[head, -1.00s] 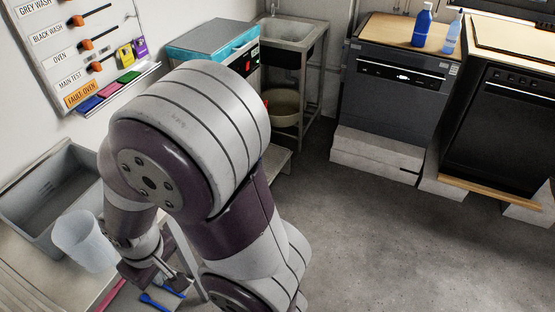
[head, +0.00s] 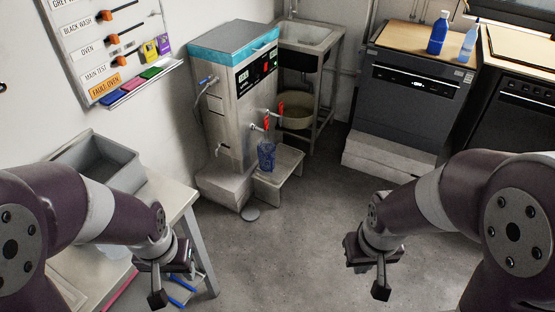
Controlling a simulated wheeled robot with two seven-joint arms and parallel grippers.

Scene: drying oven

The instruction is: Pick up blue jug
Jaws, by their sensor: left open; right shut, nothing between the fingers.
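A translucent blue jug (head: 266,156) stands upright on the low step in front of the grey machine with the blue-edged top (head: 238,85), below a red-handled tap. My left gripper (head: 168,288) is at the lower left, by the edge of the white table, well short of the jug; it is open and empty. My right gripper (head: 380,284) is at the lower right over the floor, shut and empty, also far from the jug.
A grey bin (head: 100,163) sits on the white table (head: 172,196) at left. A sink (head: 312,40) with a bowl (head: 298,112) beneath stands behind the machine. Blue bottles (head: 438,33) stand on a dark appliance (head: 408,98). The floor (head: 310,220) between my arms is clear.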

